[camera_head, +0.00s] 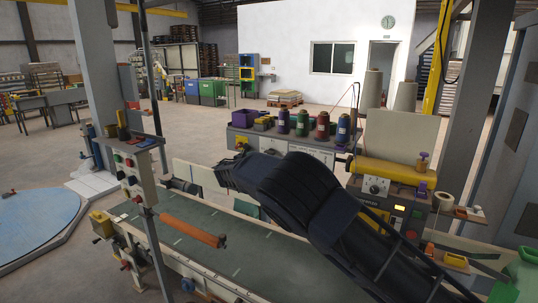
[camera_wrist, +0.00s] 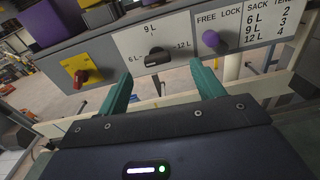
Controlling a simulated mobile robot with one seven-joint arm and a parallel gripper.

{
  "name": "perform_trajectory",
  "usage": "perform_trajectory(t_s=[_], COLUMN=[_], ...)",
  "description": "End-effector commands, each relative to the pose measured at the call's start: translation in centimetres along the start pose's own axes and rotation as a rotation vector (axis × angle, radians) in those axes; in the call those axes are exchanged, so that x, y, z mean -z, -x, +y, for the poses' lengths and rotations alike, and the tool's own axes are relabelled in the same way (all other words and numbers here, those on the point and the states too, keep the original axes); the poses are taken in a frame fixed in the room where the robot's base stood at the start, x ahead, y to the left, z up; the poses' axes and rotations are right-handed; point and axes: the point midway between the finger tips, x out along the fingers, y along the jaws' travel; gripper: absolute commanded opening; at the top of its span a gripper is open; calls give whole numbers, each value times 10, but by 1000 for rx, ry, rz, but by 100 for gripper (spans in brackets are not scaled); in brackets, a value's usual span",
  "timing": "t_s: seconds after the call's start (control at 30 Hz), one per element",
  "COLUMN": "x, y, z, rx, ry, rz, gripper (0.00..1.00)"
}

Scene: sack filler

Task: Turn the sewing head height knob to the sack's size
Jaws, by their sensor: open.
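A black knob (camera_wrist: 157,56) sits on a white plate marked 6 L at left, 9 L at top and 12 L at right. Its exact pointing is hard to tell. My gripper (camera_wrist: 161,68) is open, with its two teal fingers apart below and either side of the knob; nothing is between them. Whether the fingers reach the knob is unclear. In the head view my dark arm reaches left across the conveyor, and the fingertips are not clear there. No sack is clearly identifiable.
A purple ball handle (camera_wrist: 210,39) marked FREE LOCK is right of the knob, beside a sack and tension chart (camera_wrist: 268,22). A red knob (camera_wrist: 81,76) on a yellow plate is at left. Thread spools (camera_head: 302,123) stand above the panel. The green conveyor (camera_head: 262,255) runs below my arm.

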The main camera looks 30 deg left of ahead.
Motion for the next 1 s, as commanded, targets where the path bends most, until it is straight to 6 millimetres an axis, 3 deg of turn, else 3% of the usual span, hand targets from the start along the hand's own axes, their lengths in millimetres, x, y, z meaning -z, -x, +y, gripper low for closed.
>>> perform_trajectory(t_s=[0.1,0.27,0.73,1.0], x=[15,19,16,15], y=[5,1,-72,-98], z=[5,7,7,8], rx=[-16,-21,-19,-20], ry=[33,42,40,40], rz=[-27,-36,-35,-34], gripper=[67,67,67,67])
